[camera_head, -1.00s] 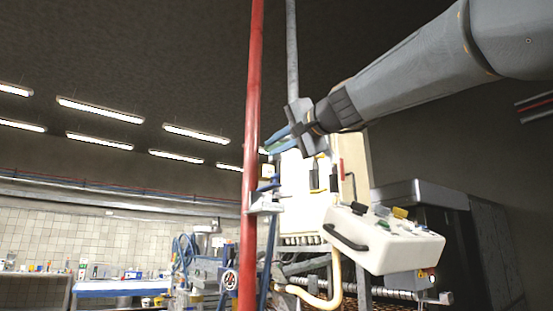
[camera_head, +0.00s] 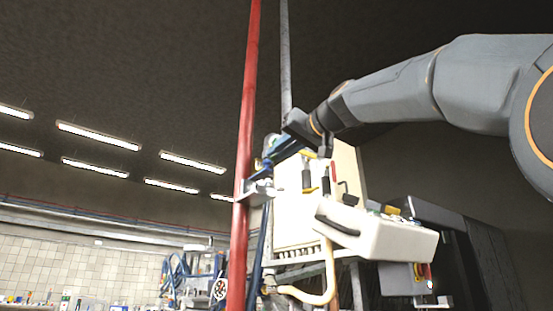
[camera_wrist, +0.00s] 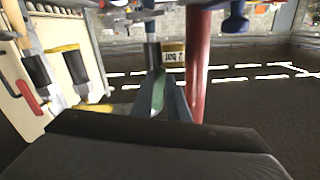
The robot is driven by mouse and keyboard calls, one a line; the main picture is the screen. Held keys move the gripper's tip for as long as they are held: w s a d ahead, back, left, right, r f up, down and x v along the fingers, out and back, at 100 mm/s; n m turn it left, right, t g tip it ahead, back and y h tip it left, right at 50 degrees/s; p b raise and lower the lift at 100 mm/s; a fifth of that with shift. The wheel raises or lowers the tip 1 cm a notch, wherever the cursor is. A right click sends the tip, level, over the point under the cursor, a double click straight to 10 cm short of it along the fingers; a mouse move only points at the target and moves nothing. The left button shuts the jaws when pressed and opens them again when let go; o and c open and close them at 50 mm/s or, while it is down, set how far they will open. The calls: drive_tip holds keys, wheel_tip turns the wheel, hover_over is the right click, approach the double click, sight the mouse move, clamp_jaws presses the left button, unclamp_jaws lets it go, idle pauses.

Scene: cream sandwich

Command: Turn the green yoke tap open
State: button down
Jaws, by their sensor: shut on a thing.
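The green yoke tap (camera_wrist: 158,92) shows as a green strip between the two blue-grey fingers of my gripper (camera_wrist: 160,88) in the wrist view. The fingers are shut on it. In the head view, my gripper (camera_head: 277,152) reaches left from the end of my arm, near the top of the white panel and close to the red pipe. I cannot clearly make out the tap there. How far the tap is turned cannot be told.
A tall red pipe (camera_head: 243,160) stands just left of the gripper. The white panel (camera_head: 288,215) carries black-handled levers. A white control box (camera_head: 375,236) juts out below my arm.

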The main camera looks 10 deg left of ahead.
drive_tip(key=shift+w+d+f+n+b, duration=0.1)
drive_tip(key=shift+w+d+n+b, duration=0.15)
drive_tip(key=shift+n, duration=0.4)
drive_tip(key=shift+w+d+n+b, duration=0.2)
drive_tip(key=shift+n+b, duration=0.15)
drive_tip(key=shift+n, duration=0.3)
drive_tip(key=c, duration=1.7)
unclamp_jaws()
drive_tip(key=b+v, duration=0.2)
drive_tip(key=v, duration=0.5)
drive_tip(key=shift+s+d, duration=0.25)
drive_tip(key=shift+s, duration=0.05)
